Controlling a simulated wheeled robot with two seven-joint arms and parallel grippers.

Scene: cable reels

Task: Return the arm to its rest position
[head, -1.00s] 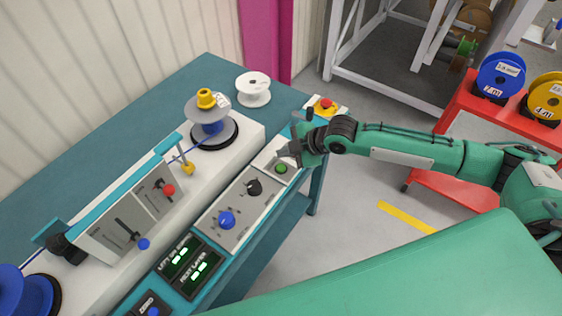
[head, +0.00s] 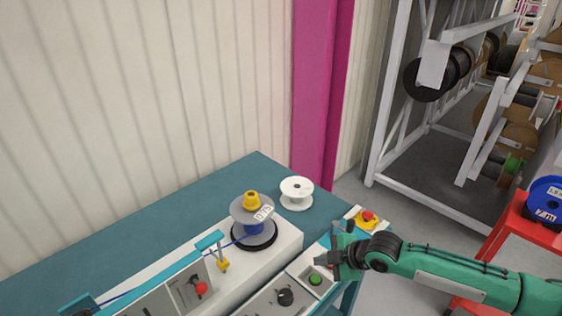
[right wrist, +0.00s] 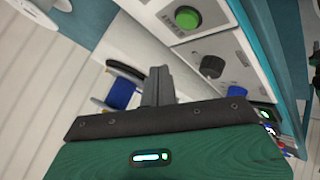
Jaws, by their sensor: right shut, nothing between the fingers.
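My right arm (head: 440,277) comes in from the right, and my right gripper (head: 330,264) is over the front right part of the bench, close to the green button (head: 315,279). In the right wrist view the dark fingers (right wrist: 158,86) are together with nothing between them. The green button (right wrist: 187,17) and a black knob (right wrist: 212,66) show beyond the fingers there. I cannot tell the exact height above the panel. My left gripper is not in view.
A reel with a yellow cap (head: 251,201) sits on the winding machine. An empty white spool (head: 297,193) stands on the teal bench (head: 185,222). A red emergency stop (head: 367,216) is at the bench's right corner. A grey rack (head: 400,150) and a red stand (head: 508,235) are at right.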

